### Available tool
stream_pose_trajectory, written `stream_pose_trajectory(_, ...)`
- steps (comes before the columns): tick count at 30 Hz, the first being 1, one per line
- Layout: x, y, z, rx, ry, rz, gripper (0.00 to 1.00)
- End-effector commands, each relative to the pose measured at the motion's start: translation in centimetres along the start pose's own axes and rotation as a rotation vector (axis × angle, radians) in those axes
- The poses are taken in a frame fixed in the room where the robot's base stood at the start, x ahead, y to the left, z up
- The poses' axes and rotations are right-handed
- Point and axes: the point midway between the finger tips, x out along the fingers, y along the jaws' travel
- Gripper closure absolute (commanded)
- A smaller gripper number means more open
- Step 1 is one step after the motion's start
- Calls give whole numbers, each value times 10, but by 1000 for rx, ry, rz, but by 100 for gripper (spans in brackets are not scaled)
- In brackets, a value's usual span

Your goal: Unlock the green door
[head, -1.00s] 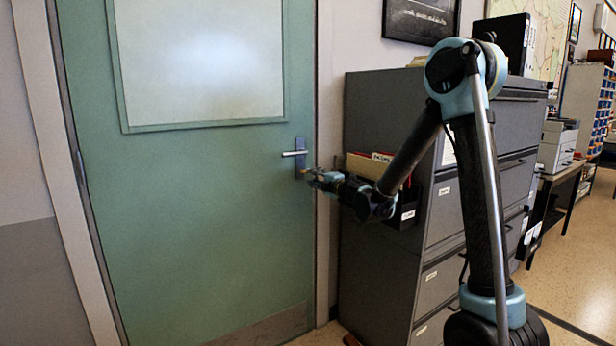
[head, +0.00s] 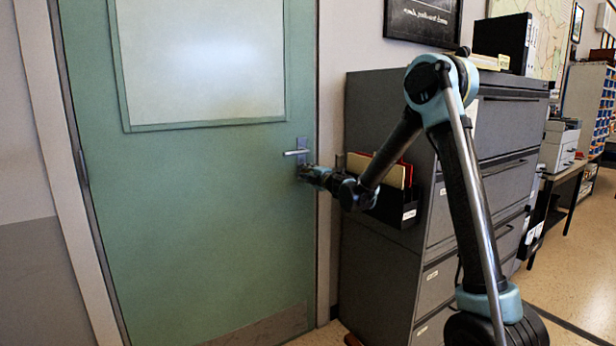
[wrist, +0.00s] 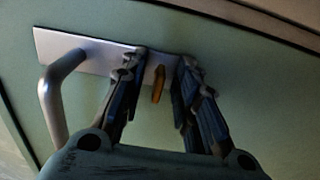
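The green door (head: 200,210) is shut. Its lever handle (head: 295,152) sits level on a metal plate at the door's right edge. In the wrist view the plate (wrist: 90,50) and the handle (wrist: 60,85) show at the left. A small brass-coloured piece (wrist: 158,85), a key or a turn knob, stands out from the plate's lower end. My gripper (wrist: 161,60) is open, with one finger on each side of this piece. Gaps show between the fingers and the piece. In the head view my gripper (head: 303,173) is just below the handle and hides the brass piece.
A grey filing cabinet (head: 375,275) stands close to the right of the door. A black file holder (head: 397,207) with folders hangs on its side, close behind my forearm. Wall (head: 25,150) and door frame lie to the left. Open floor (head: 570,270) shows at the far right.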

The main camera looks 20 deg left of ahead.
Motion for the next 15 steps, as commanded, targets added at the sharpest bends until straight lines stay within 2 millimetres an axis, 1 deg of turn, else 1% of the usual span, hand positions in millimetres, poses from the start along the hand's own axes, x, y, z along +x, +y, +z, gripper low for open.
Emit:
stream_pose_trajectory(5,0,0,0,0,0,0,72)
stream_pose_trajectory(6,0,0,0,0,0,0,81)
stream_pose_trajectory(9,0,0,0,0,0,0,100)
stream_pose_trajectory(15,0,0,0,-1,1,0,100)
